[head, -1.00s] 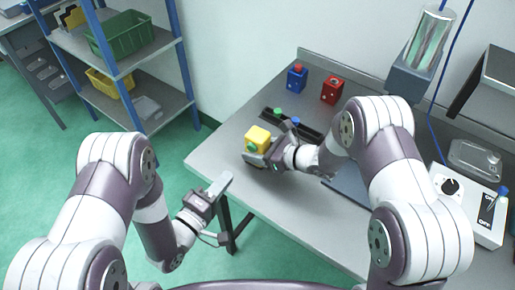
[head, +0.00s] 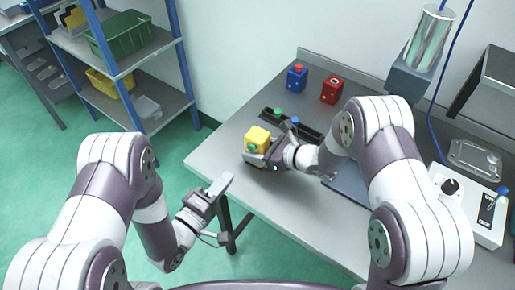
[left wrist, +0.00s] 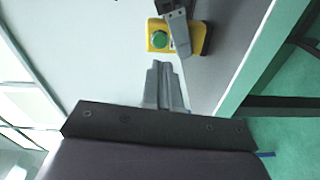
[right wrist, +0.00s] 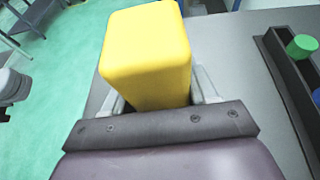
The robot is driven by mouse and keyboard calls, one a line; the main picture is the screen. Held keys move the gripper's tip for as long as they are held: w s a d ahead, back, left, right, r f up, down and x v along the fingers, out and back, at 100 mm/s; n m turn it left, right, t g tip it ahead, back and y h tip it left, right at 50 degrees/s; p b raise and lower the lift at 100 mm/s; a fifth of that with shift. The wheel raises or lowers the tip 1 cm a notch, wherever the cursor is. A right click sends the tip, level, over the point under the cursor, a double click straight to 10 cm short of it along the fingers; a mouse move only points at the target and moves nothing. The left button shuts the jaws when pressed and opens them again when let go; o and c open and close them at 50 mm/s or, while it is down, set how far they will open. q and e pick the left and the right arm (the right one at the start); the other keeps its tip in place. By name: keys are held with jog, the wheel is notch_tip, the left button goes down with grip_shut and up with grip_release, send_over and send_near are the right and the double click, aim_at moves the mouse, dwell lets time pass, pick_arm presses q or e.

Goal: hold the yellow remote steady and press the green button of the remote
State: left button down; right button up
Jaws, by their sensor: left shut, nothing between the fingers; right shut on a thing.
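The yellow remote (head: 257,137) is held in my right gripper (head: 261,155) just above the table near its left edge. Its green button (head: 252,147) faces left, toward my left arm; in the left wrist view the green button (left wrist: 159,39) faces the camera. In the right wrist view the remote's yellow body (right wrist: 147,55) sits between the fingers and the button is hidden. My left gripper (head: 227,180) is shut and empty, off the table's left edge, apart from the remote. In the left wrist view its closed fingers (left wrist: 165,70) point toward the remote.
A dark rack (head: 290,122) with green and blue knobs lies behind the remote. A blue box (head: 297,79) and a red box (head: 332,90) stand at the back of the grey table (head: 240,108). A control box (head: 470,205) sits at right. Shelves (head: 125,75) stand at left.

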pick_arm(q)
jog(key=d+r+m+g+h, duration=0.1)
jog(key=d+r+m, duration=0.25)
jog(key=d, duration=0.75)
jog(key=s+a+f+n+g+y, duration=0.1)
jog(key=a+f+n+y, duration=0.1)
jog(key=a+n+y, duration=0.7)
jog(key=a+y, duration=0.2)
jog(key=y, duration=0.1)
jog(key=shift+s+f, duration=0.25)
jog(key=shift+f, duration=0.15)
jog(key=shift+w, duration=0.1)
